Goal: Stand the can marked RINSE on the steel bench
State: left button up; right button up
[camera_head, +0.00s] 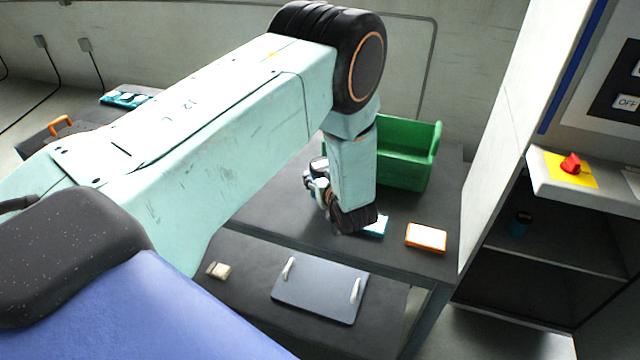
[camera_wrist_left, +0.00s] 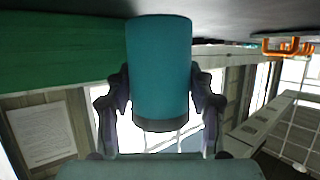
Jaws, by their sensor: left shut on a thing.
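My left gripper (camera_head: 318,184) is low over the dark grey bench (camera_head: 437,204), just in front of the green bin. In the left wrist view, the two fingers of the left gripper (camera_wrist_left: 160,98) are shut on the sides of a teal can (camera_wrist_left: 160,65) with a dark band at one end. The far end of the can is close to a dark surface at the picture's top; I cannot tell whether it touches. No marking on the can is readable. In the head view my wrist hides most of the can. My right gripper is not in view.
A green bin (camera_head: 407,168) stands behind the gripper. An orange-edged white box (camera_head: 426,237) and a partly hidden blue-and-white item (camera_head: 377,227) lie on the bench. A plate with two handles (camera_head: 318,292) lies lower down.

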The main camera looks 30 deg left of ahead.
pick_arm(q)
notch_tip(320, 180, down, 2)
jog(key=shift+s+d+f, duration=0.1)
jog(key=shift+d, duration=0.05)
jog(key=shift+w+a+f, duration=0.2)
jog(key=shift+f, duration=0.2)
jog(key=o, duration=1.3)
jog(key=shift+s+d+r, duration=0.15)
jog(key=shift+s, duration=0.05)
jog(key=shift+o, duration=0.2)
jog(key=shift+w, duration=0.1)
jog(key=v, duration=1.2)
